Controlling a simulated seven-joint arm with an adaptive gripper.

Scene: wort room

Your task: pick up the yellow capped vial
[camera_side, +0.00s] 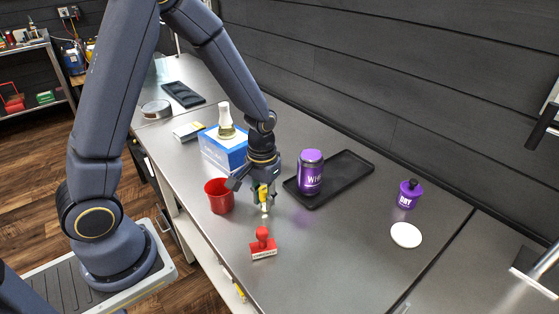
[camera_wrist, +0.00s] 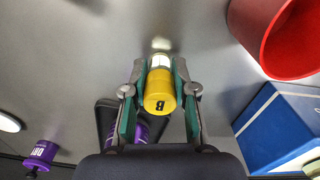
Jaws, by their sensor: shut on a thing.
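The yellow capped vial (camera_wrist: 160,92) is between my gripper's two fingers in the wrist view, its yellow cap with a dark mark facing the camera. My gripper (camera_side: 264,196) is shut on it. In the side view the vial (camera_side: 264,194) shows as a small yellow piece with a pale lower end between the fingers, above or at the bench top. I cannot tell whether its lower end touches the bench. The fingers hide part of its sides.
A red cup (camera_side: 219,197) stands close left of my gripper, and a red stamp (camera_side: 263,244) in front. A blue box (camera_side: 222,150) with a flask is behind. A black tray (camera_side: 345,178) with a purple jar (camera_side: 310,172) is at right. A white disc (camera_side: 406,235) lies farther right.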

